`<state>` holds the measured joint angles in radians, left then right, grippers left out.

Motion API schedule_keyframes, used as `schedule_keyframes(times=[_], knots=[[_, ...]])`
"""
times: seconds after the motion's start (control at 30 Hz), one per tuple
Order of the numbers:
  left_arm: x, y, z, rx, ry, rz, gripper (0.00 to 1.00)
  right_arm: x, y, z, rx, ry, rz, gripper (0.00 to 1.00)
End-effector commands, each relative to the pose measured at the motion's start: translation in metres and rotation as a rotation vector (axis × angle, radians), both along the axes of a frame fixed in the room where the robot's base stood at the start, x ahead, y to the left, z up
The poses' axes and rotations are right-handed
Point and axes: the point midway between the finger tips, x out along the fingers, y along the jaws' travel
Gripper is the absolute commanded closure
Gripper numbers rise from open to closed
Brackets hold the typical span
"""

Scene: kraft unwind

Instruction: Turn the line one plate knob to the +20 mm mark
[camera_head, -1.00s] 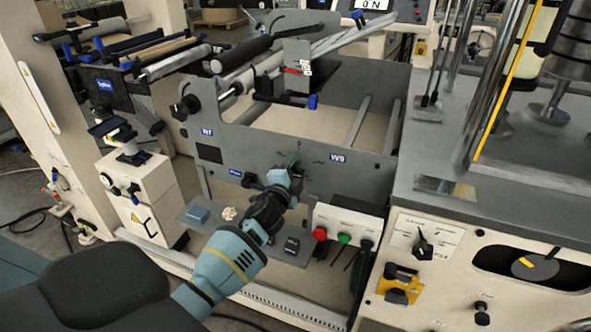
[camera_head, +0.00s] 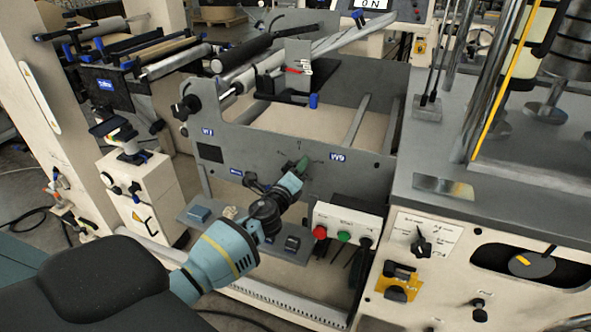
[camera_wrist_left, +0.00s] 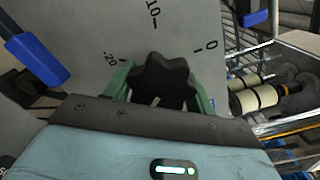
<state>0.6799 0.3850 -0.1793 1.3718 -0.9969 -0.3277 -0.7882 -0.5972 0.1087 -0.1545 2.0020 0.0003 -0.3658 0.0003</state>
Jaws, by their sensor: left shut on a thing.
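The plate knob (camera_wrist_left: 163,80) is black and lobed, on a grey plate (camera_wrist_left: 85,25) in the left wrist view. The green fingers of my left gripper (camera_wrist_left: 160,88) are shut on it from both sides. A short light line shows on the knob's near part. Printed marks reading 0, 10 and 20 run around it from right to left; I cannot tell their signs. In the head view, my left gripper (camera_head: 301,166) is at the grey plate (camera_head: 235,145), and the knob is mostly hidden behind it. My right gripper is not in view.
Below my left gripper is a white box (camera_head: 345,226) with a red and a green button. A small shelf (camera_head: 262,252) with small items sits under my arm. A grey-topped cabinet (camera_head: 430,265) stands close on the right.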

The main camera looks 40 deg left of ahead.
Motion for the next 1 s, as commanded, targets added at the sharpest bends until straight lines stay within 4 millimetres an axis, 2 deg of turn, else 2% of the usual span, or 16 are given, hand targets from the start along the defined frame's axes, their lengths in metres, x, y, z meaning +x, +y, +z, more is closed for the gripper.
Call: schedule_keyframes(times=[0.4,0.97,1.0], knots=[[-0.0003,0.0021,-0.0005,0.185,0.045,0.003,0.68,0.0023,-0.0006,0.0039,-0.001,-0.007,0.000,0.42],[-0.0003,0.0017,-0.0009,0.214,0.051,0.002,0.68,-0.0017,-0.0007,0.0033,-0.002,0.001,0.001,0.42],[-0.0003,0.0017,-0.0009,0.213,0.051,0.002,0.40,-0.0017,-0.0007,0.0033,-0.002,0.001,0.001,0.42]])
